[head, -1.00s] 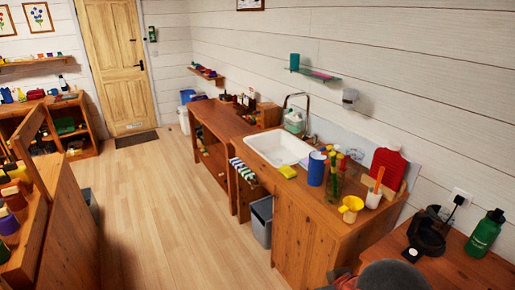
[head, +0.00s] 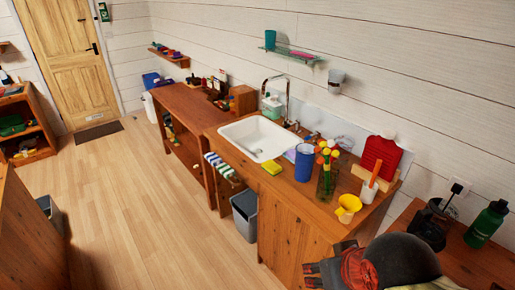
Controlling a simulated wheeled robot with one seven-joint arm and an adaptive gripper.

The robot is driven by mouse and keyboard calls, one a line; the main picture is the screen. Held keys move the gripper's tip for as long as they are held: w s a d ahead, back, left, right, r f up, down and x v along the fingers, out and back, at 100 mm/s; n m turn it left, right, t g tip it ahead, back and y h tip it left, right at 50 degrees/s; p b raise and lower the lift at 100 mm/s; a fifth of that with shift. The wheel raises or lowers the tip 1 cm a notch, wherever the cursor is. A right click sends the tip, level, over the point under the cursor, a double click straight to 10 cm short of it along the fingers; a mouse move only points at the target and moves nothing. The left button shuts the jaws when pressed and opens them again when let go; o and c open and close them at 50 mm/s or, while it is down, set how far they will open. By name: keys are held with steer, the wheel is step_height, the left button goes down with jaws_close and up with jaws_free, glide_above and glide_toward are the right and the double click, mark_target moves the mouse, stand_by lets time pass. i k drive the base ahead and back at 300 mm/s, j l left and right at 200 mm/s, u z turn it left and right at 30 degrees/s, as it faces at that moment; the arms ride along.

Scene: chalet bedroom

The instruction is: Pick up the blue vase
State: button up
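A blue cylindrical vessel (head: 304,162), the likeliest blue vase, stands upright on the wooden counter (head: 285,205) right of the sink. A clear glass vase (head: 326,182) with red and yellow flowers stands close to its right. My gripper (head: 318,273) shows at the bottom edge, in front of the counter and below the blue vessel, well apart from it.
A yellow funnel-like item (head: 348,207), a white cup (head: 369,190) and a red board (head: 382,158) stand to the right. The white sink (head: 257,138) and yellow sponge (head: 271,167) are to the left. A grey bin (head: 244,215) stands below. The floor (head: 150,215) at left is open.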

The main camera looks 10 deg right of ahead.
mark_target(305, 156)
steer(key=i+j+z, duration=0.25)
steer(key=z, duration=0.2)
steer(key=i+j+z, duration=0.25)
steer(key=z, duration=0.2)
steer(key=i+j+z, duration=0.15)
steer(key=j+z, duration=0.25)
